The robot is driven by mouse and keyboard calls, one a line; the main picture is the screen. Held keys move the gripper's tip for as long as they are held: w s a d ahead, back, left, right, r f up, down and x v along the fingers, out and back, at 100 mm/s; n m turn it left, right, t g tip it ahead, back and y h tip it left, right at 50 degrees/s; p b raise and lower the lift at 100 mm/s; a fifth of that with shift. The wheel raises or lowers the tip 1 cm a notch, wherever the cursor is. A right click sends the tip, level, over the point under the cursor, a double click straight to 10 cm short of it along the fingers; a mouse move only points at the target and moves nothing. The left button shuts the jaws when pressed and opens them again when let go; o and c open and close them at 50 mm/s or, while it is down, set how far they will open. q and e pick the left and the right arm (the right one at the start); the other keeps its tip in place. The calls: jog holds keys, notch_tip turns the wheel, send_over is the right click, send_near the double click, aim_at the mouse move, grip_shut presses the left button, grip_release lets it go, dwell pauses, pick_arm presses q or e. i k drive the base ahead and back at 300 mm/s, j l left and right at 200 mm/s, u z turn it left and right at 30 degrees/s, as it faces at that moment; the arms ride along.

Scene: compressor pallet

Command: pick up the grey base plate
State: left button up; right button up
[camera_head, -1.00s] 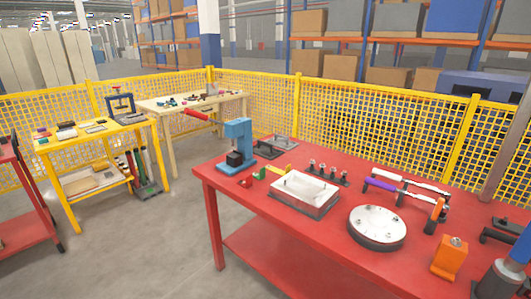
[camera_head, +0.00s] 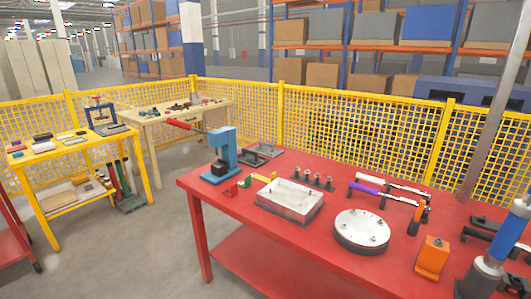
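Several grey, plate-like things are on the red table (camera_head: 235,264), and I cannot tell for certain which is the grey base plate. A rectangular grey block with a pale top and small holes (camera_head: 290,200) lies near the table's front left. A round grey disc with a pale top and small studs (camera_head: 362,231) lies to its right. A flat dark grey plate or tray (camera_head: 262,153) lies at the back left, behind the blue press. All three rest on the table with nothing holding them. Neither of my grippers is in view.
A blue press with a red handle (camera_head: 222,155) stands at the table's left end. Small dark posts, purple and white-handled tools, an orange block (camera_head: 432,257) and a blue-grey upright device (camera_head: 500,245) crowd the right. Yellow mesh fencing (camera_head: 320,118) runs behind.

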aim_at(266, 150)
jog(key=i+j+u, duration=0.2)
jog(key=i+u, duration=0.65)
jog(key=i+j+u, duration=0.4)
jog(key=i, duration=0.7)
jog(key=i+l+u, duration=0.2)
jog(key=i+u, duration=0.2)
jog(key=i, duration=0.7)
jog(key=i+z, duration=0.7)
jog(key=i, duration=0.15)
jog(key=i+j+z, duration=0.2)
jog(key=i+z, duration=0.2)
